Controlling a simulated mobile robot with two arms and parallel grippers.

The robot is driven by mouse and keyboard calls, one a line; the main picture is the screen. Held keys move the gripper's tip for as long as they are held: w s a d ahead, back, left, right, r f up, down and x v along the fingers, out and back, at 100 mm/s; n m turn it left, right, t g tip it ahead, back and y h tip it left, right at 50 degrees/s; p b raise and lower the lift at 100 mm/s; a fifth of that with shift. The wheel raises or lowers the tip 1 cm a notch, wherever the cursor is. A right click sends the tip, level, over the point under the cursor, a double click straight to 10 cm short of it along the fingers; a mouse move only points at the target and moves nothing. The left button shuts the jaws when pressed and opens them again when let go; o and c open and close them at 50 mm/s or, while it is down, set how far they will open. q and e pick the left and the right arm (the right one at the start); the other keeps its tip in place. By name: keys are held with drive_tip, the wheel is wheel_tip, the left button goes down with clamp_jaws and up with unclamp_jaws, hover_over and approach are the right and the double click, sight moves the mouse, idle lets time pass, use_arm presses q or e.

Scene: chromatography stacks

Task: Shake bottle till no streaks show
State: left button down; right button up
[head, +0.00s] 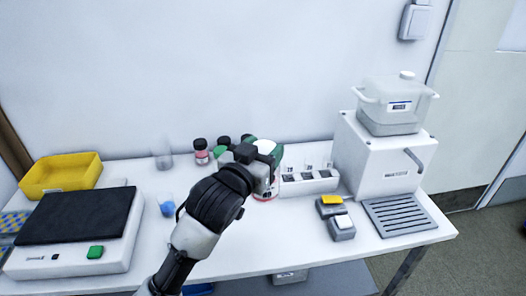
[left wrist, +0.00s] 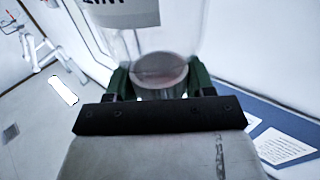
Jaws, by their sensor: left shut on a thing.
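My left gripper (head: 270,168) is over the middle of the bench in the head view, with its arm reaching in from the lower left. In the left wrist view the green fingers of my left gripper (left wrist: 158,85) are shut on a clear bottle (left wrist: 125,45) with a label. A pale pinkish layer shows inside the bottle, and I cannot tell whether it has streaks. In the head view the gripper hides most of the bottle. My right gripper is not in view.
Several small capped bottles (head: 201,152) stand behind the arm. A beaker with blue liquid (head: 167,205) is left of it. A white rack (head: 309,183) and a white machine (head: 385,165) are on the right. A yellow tray (head: 60,172) and a black-topped device (head: 78,224) are on the left.

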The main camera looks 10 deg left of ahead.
use_arm(q)
wheel_tip(320, 180, up, 2)
drive_tip(key=shift+s+a+r, duration=0.1)
drive_tip(key=shift+r, duration=0.1)
wheel_tip(320, 180, down, 6)
drive_tip(key=shift+f, duration=0.4)
drive_tip(key=shift+r, duration=0.25)
drive_tip(key=shift+f, duration=0.15)
